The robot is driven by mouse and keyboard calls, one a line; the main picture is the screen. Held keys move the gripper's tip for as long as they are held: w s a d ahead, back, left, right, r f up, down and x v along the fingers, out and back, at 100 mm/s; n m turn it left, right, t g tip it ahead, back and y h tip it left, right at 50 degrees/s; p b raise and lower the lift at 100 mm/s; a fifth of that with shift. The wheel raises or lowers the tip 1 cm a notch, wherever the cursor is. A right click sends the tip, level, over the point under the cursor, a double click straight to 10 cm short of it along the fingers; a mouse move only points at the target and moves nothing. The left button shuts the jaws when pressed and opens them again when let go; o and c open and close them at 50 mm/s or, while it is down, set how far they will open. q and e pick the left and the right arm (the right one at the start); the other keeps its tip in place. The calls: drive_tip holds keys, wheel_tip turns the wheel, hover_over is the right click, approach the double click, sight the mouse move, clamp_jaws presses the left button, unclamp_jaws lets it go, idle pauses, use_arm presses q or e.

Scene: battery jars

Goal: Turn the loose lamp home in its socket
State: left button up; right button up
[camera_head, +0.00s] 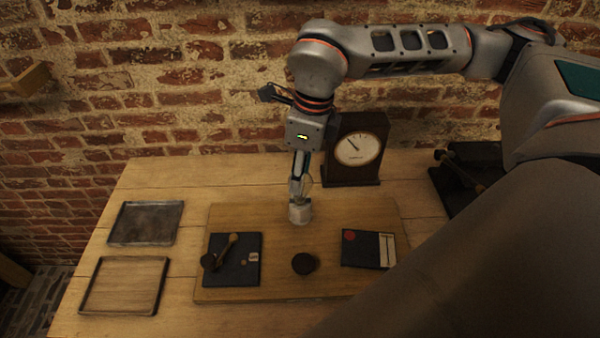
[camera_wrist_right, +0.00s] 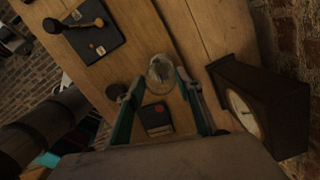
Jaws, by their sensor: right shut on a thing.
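The lamp (camera_head: 307,182), a clear glass bulb, stands upright in a pale round socket (camera_head: 300,211) at the back middle of the wooden board. My right gripper (camera_head: 301,180) comes straight down over it and is shut on the glass. In the right wrist view the lamp (camera_wrist_right: 161,68) shows between the two fingertips of the gripper (camera_wrist_right: 160,82). How deep the lamp sits in its socket cannot be told. My left gripper is not in view.
The wooden board (camera_head: 215,285) also carries a dark switch plate (camera_head: 245,270), a dark round knob (camera_head: 303,263) and a dark card (camera_head: 360,248). A dial meter (camera_head: 357,150) stands close behind. Two shallow trays (camera_head: 145,223) (camera_head: 122,258) lie left.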

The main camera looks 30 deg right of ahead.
drive_tip(key=m+b, duration=0.1)
drive_tip(key=m, duration=0.2)
drive_tip(key=shift+f+m+b, duration=0.1)
drive_tip(key=shift+m+b, duration=0.2)
drive_tip(key=shift+b, duration=0.05)
drive_tip(key=shift+m+h, duration=0.3)
drive_tip(key=shift+m, duration=0.3)
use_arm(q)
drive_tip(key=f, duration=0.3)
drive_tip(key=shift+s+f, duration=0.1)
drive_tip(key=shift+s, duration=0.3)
use_arm(e)
drive_tip(key=shift+m, duration=0.3)
drive_tip(key=m+b, duration=0.1)
drive_tip(key=m, duration=0.2)
drive_tip(key=shift+b, duration=0.3)
drive_tip(key=m, duration=0.3)
drive_tip(key=shift+h, duration=0.4)
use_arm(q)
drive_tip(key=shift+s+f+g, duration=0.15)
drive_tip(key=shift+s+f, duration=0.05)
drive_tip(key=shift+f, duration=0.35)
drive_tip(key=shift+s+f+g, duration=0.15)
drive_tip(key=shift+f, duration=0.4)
